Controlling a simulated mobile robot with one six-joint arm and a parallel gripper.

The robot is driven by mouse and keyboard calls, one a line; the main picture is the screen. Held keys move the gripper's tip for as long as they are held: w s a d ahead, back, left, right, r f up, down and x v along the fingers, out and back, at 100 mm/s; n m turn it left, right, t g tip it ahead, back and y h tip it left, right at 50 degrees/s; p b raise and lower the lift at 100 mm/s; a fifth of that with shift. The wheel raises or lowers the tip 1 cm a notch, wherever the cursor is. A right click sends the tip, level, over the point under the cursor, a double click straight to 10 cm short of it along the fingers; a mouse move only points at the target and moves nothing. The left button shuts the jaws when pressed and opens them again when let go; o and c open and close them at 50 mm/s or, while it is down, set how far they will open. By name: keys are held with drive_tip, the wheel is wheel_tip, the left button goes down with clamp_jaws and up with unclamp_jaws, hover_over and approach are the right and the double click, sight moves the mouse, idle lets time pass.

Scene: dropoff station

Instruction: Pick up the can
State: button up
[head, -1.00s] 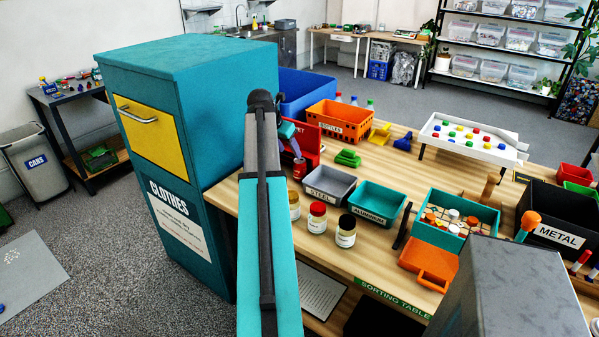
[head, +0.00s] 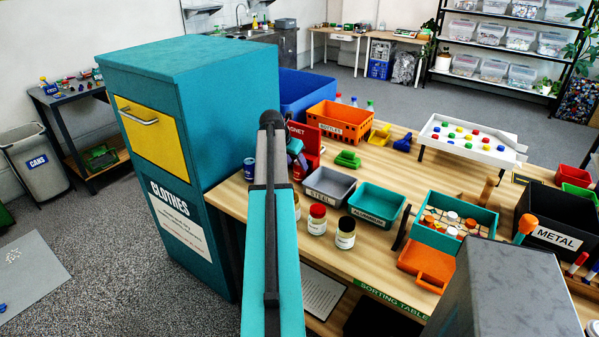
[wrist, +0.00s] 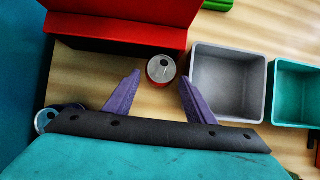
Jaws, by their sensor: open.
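A red can (wrist: 161,70) with a silver top stands upright on the wooden table, just beyond and between my gripper's tips in the wrist view. In the head view a sliver of the red can (head: 298,173) shows beside my arm, mostly hidden. My gripper (wrist: 160,78) has two purple fingers spread apart with nothing held. In the head view my gripper (head: 296,150) is partly hidden behind my arm. A blue can (head: 249,169) stands at the table's left edge; its silver top (wrist: 44,119) shows at the lower left of the wrist view, partly covered.
A red magnet bin (wrist: 125,20) stands right behind the red can. A grey steel bin (wrist: 228,85) is close on its right, with a teal aluminum bin (head: 378,203) beyond. Jars (head: 317,219) stand in front. The clothes bin (head: 190,150) borders the table's left.

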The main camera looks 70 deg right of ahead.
sight(300, 169)
drive_tip(key=shift+d+f, duration=0.2)
drive_tip(key=shift+f, duration=0.1)
drive_tip(key=shift+s+f, duration=0.1)
drive_tip(key=shift+p+x, duration=1.05)
drive_tip(key=shift+x, duration=1.5)
drive_tip(key=c, duration=0.8)
